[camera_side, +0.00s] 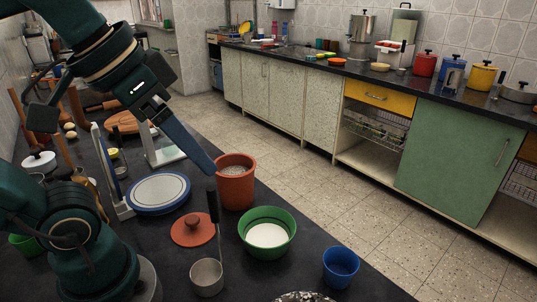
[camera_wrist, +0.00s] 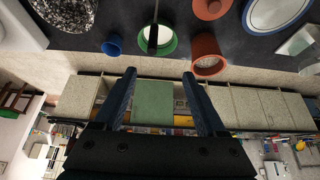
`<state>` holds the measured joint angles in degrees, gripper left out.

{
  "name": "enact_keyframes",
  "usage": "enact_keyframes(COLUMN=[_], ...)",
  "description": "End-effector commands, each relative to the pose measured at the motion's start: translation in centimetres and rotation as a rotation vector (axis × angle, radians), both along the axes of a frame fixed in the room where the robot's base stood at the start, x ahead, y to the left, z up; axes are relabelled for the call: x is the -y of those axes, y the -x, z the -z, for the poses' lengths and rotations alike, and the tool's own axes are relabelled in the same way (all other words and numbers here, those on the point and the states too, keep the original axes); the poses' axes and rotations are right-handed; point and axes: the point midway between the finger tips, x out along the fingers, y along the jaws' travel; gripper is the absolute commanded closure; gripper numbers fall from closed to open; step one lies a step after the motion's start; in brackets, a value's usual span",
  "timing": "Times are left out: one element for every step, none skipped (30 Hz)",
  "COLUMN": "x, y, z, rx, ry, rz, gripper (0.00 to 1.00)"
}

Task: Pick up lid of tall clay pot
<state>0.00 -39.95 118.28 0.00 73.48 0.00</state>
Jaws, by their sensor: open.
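The clay lid (camera_side: 193,229), a flat terracotta disc with a small knob, lies on the dark counter, apart from the pot. It is partly cut off at the top edge of the wrist view (camera_wrist: 211,8). The tall clay pot (camera_side: 236,188) stands open behind it, with pale grainy contents; it also shows in the wrist view (camera_wrist: 207,48). My gripper (camera_side: 209,166) is in the air above the counter, its blue fingers slanting down near the pot's left rim in the side view. In the wrist view (camera_wrist: 160,75) the two fingers are wide apart with nothing between them.
A steel ladle (camera_side: 206,277) with an upright dark handle stands close to the lid's right. A green bowl (camera_side: 291,238) with white contents and a blue cup (camera_side: 340,268) stand further right. A blue-rimmed plate (camera_side: 158,194) lies left of the lid. The counter edge is behind the pot.

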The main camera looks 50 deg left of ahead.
Motion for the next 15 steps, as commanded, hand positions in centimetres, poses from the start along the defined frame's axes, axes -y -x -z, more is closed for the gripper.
enact_keyframes(x=[0.0, 0.0, 0.0, 0.0, 0.0, 0.0, -0.4, -0.9, -1.4, -1.9, -2.3, -2.9, -3.3, -3.8, -4.3], y=[-0.1, -0.1, -0.1, -0.1, -0.1, -0.1, -0.3, -0.5, -0.8, -1.0, -1.2, -1.4, -1.6, -1.7, -1.9], z=[-0.9, -1.3, -1.9, -2.3, -2.7, -3.2, -3.2, -3.1, -3.2, -3.2, -3.2, -3.3, -3.3, -3.3, -3.3], rx=[0.002, 0.003, 0.003, 0.002, 0.003, 0.004, -0.019, -0.040, -0.066, -0.085, -0.105, -0.130, -0.147, -0.166, -0.189], ry=[0.000, 0.000, 0.000, 0.000, 0.000, 0.000, 0.002, 0.007, 0.012, 0.016, 0.021, 0.028, 0.034, 0.039, 0.048], rz=[0.000, 0.000, 0.000, 0.000, 0.000, 0.000, -0.032, -0.066, -0.106, -0.136, -0.166, -0.207, -0.237, -0.266, -0.305], gripper=[0.26, 0.26, 0.26, 0.26, 0.26, 0.26, 0.26, 0.26, 0.26, 0.26, 0.26, 0.26, 0.26, 0.26, 0.26])
